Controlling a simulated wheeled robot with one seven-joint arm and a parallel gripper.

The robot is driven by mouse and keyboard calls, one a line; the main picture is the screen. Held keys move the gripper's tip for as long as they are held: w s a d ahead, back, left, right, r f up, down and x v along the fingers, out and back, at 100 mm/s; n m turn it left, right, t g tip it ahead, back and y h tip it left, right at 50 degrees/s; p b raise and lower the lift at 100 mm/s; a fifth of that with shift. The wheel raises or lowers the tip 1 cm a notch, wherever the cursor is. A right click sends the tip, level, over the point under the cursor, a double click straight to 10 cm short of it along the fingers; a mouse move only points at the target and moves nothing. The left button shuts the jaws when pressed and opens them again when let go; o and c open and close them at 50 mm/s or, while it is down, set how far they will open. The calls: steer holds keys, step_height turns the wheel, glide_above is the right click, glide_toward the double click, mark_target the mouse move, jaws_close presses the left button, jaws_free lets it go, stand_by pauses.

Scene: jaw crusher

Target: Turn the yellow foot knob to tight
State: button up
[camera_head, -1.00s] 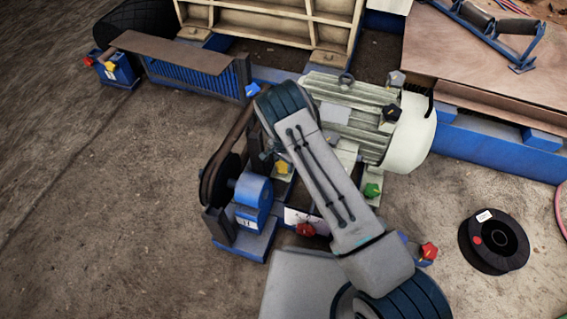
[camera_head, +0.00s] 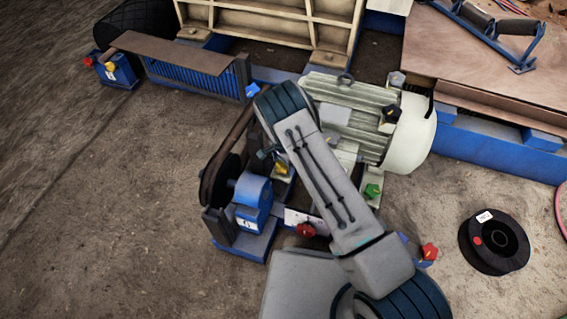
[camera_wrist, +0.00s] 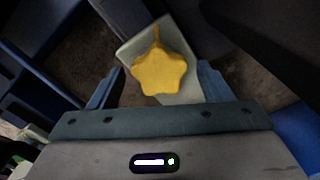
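The yellow foot knob (camera_wrist: 158,72) is star-shaped and sits on a pale plate (camera_wrist: 184,92) in the wrist view. A thin yellow pointer sticks out from it toward the top of the picture. My gripper (camera_wrist: 158,84) is open, with one blue-grey finger on the left of the knob and one on the right. Gaps show between both fingers and the knob, and I cannot tell the depth between them. In the head view the yellow knob (camera_head: 282,168) shows partly beside my arm, at the motor's near left foot. My gripper is mostly hidden there by my arm.
The pale motor (camera_head: 345,115) stands right behind my arm. A green knob (camera_head: 372,191), a red knob (camera_head: 306,230) and another red knob (camera_head: 429,252) are close by. The blue bearing block with belt wheel (camera_head: 253,192) is at left. A black spool (camera_head: 494,243) lies right.

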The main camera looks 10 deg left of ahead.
steer(key=shift+r, duration=0.1)
step_height(320, 180, up, 14)
steer(key=p, duration=0.5)
steer(key=shift+f, duration=0.2)
steer(key=s+d+r+n+y+p, duration=0.15)
steer(key=d+r+p, duration=0.35)
steer(key=r, duration=0.9)
steer(key=s+d+r+p, duration=0.2)
steer(key=d+r+p, duration=0.3)
steer(key=r, duration=0.9)
steer(key=s+d+r+n+p, duration=0.15)
steer(key=d+r+p, duration=0.35)
steer(key=r, duration=0.9)
steer(key=s+d+r+n+t+p, duration=0.1)
steer(key=s+d+r+p, duration=0.3)
steer(key=s+r, duration=0.3)
steer(key=s+d+r+n+t+h+p, duration=0.1)
steer(key=s+d+r+n+p, duration=0.1)
steer(key=s+d+r+p, duration=0.2)
steer(key=s+d+r+n+p, duration=0.1)
steer(key=s+d+r+p, duration=0.3)
steer(key=s+r+p, duration=0.4)
step_height(320, 180, up, 8)
steer(key=s, duration=0.2)
steer(key=shift+s+d+f+t+p, duration=0.15)
steer(key=shift+s+t+p, duration=0.2)
steer(key=shift+s+t, duration=0.05)
steer(key=shift+h, duration=0.25)
steer(key=shift+c, duration=0.3)
